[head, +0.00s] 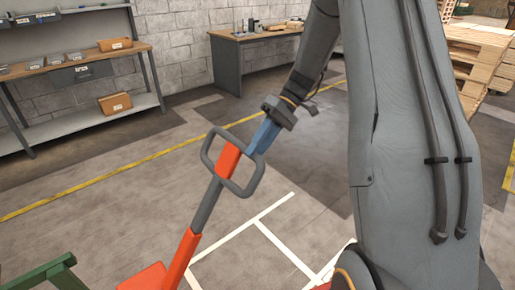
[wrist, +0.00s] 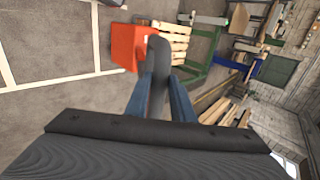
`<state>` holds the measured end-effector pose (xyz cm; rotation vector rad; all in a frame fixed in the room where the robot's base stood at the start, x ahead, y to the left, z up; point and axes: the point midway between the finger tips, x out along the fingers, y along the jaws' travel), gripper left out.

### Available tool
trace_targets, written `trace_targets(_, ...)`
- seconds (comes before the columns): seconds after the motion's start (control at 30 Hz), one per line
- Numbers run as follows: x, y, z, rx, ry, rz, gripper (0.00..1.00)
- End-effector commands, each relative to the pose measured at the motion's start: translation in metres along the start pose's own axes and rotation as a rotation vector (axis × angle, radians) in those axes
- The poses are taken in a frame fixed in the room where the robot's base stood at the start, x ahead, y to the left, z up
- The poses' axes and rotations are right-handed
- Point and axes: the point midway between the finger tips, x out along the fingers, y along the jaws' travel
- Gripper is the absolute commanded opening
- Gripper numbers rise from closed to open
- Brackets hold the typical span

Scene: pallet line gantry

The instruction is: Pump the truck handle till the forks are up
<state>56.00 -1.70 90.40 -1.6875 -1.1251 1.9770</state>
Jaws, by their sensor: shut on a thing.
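The truck handle (head: 207,205) is a grey and red bar with a grey loop at its top, in the middle of the head view. It leans up and to the right from the red truck body (head: 146,278), at the bottom edge. My gripper (head: 253,150) has blue fingers and is shut on the right side of the handle loop. In the wrist view, my gripper (wrist: 160,100) has a finger on each side of the dark grey loop bar (wrist: 158,62). The red truck body (wrist: 129,46) shows beyond it. The forks cannot be made out in either view.
A workbench (head: 70,66) with boxes stands at the back left, another bench (head: 228,65) at the back centre. Stacked wooden pallets (head: 476,50) are at the back right. A green frame (head: 50,276) is at the lower left. White and yellow lines mark open floor.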

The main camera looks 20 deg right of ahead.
Motion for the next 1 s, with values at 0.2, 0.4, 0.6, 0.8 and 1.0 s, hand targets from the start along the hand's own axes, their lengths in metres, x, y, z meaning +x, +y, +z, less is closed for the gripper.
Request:
trace_targets(0.2,0.001,0.001,-0.001,0.001,0.003,0.002,0.3)
trace_targets(0.4,0.0,0.001,0.0,0.002,0.003,0.002,0.4)
trace_targets(0.6,-0.003,0.002,0.0,0.003,0.004,0.002,0.4)
trace_targets(0.8,-0.026,0.002,-0.001,0.001,0.005,0.004,0.4)
trace_targets(1.0,-0.058,0.002,-0.001,0.0,0.004,0.003,0.4)
